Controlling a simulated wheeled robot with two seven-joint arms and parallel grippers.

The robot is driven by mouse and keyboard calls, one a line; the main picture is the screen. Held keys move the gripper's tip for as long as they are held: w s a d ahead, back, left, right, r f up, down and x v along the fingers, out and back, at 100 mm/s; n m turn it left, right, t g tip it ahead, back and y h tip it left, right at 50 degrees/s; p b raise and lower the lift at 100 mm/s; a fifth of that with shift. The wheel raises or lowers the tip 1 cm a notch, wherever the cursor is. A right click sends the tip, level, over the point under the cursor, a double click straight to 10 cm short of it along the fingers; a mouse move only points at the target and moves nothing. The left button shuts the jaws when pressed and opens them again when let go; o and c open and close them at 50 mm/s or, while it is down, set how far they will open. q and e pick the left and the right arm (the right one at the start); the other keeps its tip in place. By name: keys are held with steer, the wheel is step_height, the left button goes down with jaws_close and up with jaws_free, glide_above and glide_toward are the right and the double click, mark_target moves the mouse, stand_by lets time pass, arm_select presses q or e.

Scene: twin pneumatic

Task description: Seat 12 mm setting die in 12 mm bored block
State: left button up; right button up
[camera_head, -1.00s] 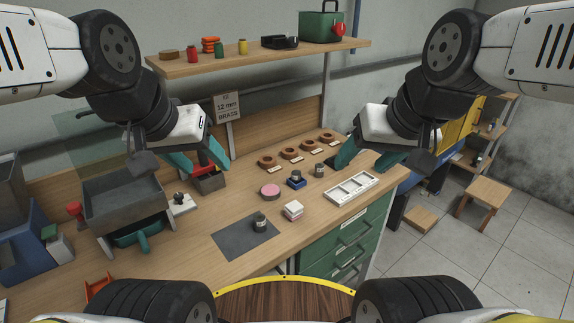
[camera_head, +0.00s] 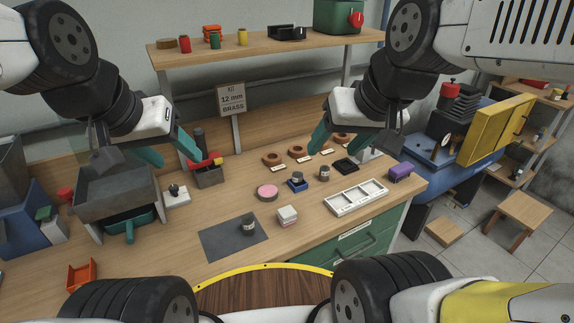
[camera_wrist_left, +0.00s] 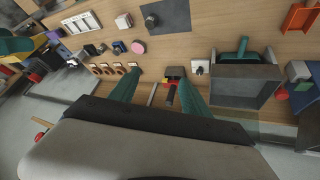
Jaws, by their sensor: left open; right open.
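Small dark grey cylinders that look like dies stand on the bench: one on the dark mat (camera_head: 222,243), one at the blue holder (camera_head: 297,185), and one upright piece (camera_head: 324,173) beside it. I cannot read sizes on them. Brown ring-shaped blocks (camera_head: 272,159) with small labels stand in a row behind; which one is 12 mm cannot be told. A sign (camera_head: 231,101) reads "12 mm BRASS". My left gripper (camera_head: 181,160) is open and empty above the bench; its fingers also show in the left wrist view (camera_wrist_left: 159,78). My right gripper (camera_head: 337,148) is open near the brown rings, its far finger partly hidden.
A pink disc (camera_head: 267,192), a pale block (camera_head: 287,216) and a white compartment tray (camera_head: 355,197) lie on the bench. A shelf (camera_head: 262,45) spans the back.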

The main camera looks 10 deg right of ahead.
arm_select(q)
steer(key=n+g+y, duration=0.2)
steer(key=n, duration=3.4)
glide_above(298, 174)
steer(key=s, duration=0.3)
step_height(298, 174, down, 18)
steer(key=x, duration=0.7)
steer(key=shift+a+f, duration=0.15)
steer(key=shift+f, duration=0.1)
jaws_close()
